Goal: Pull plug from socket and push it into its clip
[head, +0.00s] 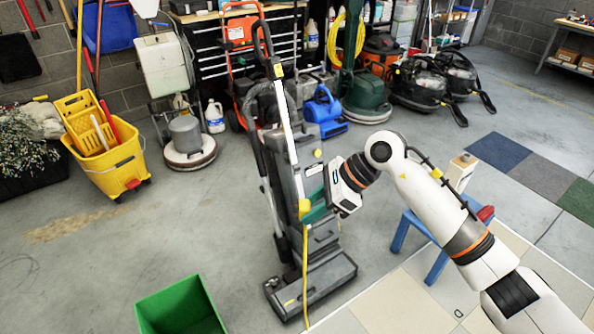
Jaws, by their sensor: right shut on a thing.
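A grey and black upright floor machine (290,165) stands in the middle of the head view. My right arm comes in from the right, and my right gripper (312,208) is at the machine's front, about halfway up. It is shut on the yellow plug (304,206), which is mostly hidden by the fingers and very small. A yellow cord (305,265) hangs from there down the machine's front to the floor. I cannot make out the clip, or whether the plug touches it. No socket can be clearly identified. My left gripper is not in view.
A green bin (180,306) stands at the front left. A blue stool (412,228) with a pale box (460,172) stands behind my right arm. A yellow mop bucket (108,160) and several cleaning machines line the back. Floor left of the machine is clear.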

